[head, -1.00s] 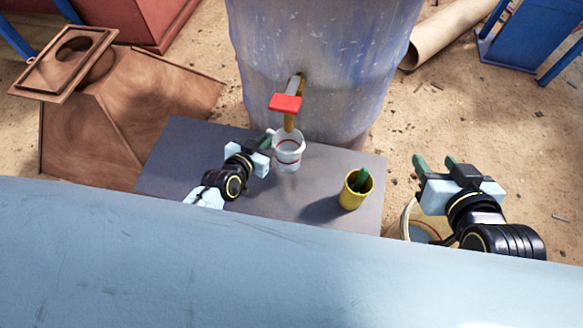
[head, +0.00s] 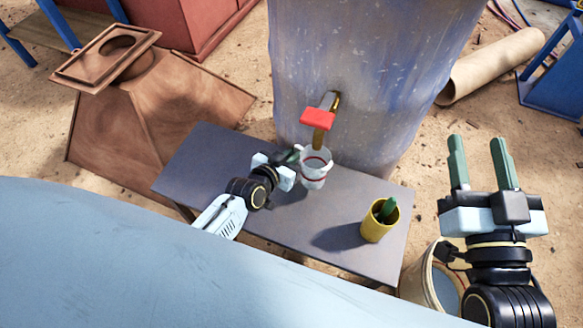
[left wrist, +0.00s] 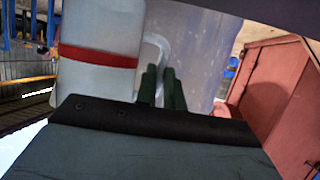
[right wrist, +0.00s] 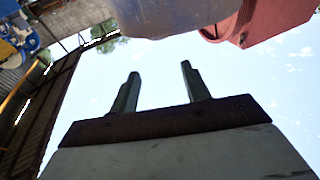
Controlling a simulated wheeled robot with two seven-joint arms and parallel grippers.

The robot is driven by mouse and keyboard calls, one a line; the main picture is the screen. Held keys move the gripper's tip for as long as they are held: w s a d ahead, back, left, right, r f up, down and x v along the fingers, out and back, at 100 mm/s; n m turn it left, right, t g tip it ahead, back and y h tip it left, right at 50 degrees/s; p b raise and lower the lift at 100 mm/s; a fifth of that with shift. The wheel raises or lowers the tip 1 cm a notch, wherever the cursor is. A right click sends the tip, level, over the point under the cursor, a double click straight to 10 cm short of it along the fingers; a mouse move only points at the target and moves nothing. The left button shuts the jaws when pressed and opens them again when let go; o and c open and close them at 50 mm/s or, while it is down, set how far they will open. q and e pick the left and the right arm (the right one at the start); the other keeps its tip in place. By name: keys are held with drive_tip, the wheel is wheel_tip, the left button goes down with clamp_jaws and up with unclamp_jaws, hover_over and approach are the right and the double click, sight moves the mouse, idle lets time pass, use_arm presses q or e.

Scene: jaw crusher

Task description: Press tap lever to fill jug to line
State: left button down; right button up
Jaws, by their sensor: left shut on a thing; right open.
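A translucent white jug (head: 314,176) with a red line stands upright on the grey table, below the tap spout (head: 318,140) of the large blue-grey barrel. The tap has a red lever (head: 317,118) on top. My left gripper (head: 291,155) is shut on the jug's handle, left of the jug. The left wrist view shows the jug (left wrist: 102,28) with its red band and the curved handle (left wrist: 160,44) at the fingers. I cannot tell the water level. My right gripper (head: 480,162) is open and empty, up in the air right of the table and apart from the lever.
A yellow cup (head: 374,230) holding a green thing stands on the table (head: 205,150), right of the jug. A bucket (head: 440,278) is on the ground below my right arm. A brown hopper-like piece (head: 150,120) lies left; a tube (head: 490,65) lies right.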

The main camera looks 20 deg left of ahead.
use_arm(q)
wheel_tip(320, 180, down, 4)
drive_tip(key=shift+r+b, duration=0.2)
drive_tip(key=shift+b, duration=0.95)
drive_tip(key=shift+f+b, duration=0.35)
drive_tip(key=shift+f, duration=0.2)
use_arm(e)
drive_tip(key=s+r+t+y, duration=0.1)
drive_tip(key=s+r+t, duration=0.2)
drive_tip(key=r+t, duration=0.3)
drive_tip(key=shift+s+r+y, duration=0.15)
drive_tip(key=shift+s+y, duration=0.05)
drive_tip(key=shift+y, duration=0.1)
drive_tip(key=shift+d, duration=0.1)
use_arm(q)
drive_tip(key=shift+f, duration=0.15)
drive_tip(key=c, duration=1.5)
unclamp_jaws()
use_arm(e)
drive_tip(key=shift+s+t, duration=0.1)
drive_tip(key=shift+t, duration=0.2)
